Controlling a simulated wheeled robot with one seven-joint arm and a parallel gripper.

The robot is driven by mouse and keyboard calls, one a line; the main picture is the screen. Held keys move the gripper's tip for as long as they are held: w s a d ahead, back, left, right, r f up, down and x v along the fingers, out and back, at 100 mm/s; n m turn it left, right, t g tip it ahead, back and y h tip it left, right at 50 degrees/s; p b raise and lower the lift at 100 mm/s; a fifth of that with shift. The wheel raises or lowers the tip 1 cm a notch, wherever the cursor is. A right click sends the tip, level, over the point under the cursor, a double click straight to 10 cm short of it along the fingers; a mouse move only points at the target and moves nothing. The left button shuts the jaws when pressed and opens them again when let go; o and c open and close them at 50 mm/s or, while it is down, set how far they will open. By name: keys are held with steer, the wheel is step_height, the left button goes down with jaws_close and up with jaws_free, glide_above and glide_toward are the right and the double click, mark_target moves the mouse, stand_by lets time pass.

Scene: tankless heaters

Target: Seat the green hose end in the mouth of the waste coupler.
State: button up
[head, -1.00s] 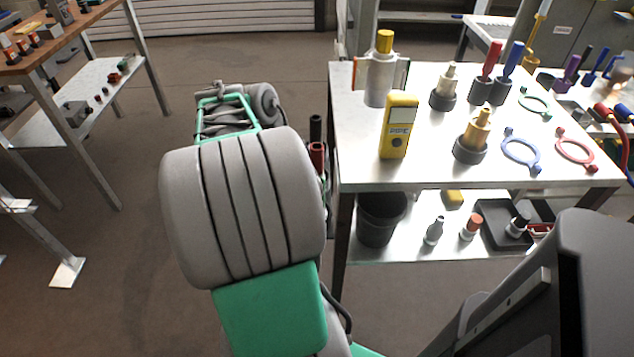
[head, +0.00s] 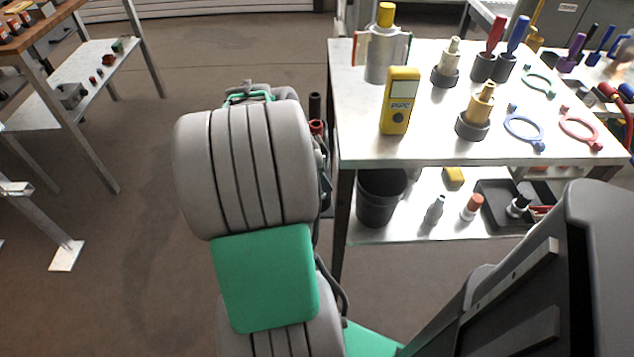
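A small green hose loop (head: 538,84) lies on the right part of the white-topped table; whether it bears the green hose end, I cannot tell. I cannot pick out the waste coupler for certain. A black upright tube (head: 314,105) and a red one (head: 316,127) stand just off the table's left edge, partly hidden by my arm. My arm's grey and green links fill the middle of the head view, left of the table. My gripper is hidden behind them, so neither its fingers nor anything held shows.
The white-topped table (head: 440,147) holds a yellow meter (head: 400,101), a yellow-capped grey cylinder (head: 384,53), brass and coloured fittings, and blue (head: 523,131) and red (head: 580,130) loops. A black bucket (head: 379,197) stands on its lower shelf. Floor (head: 130,220) left of my arm is clear.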

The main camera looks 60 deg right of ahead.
jaws_close()
stand_by(0.3)
steer(key=shift+r, duration=0.15)
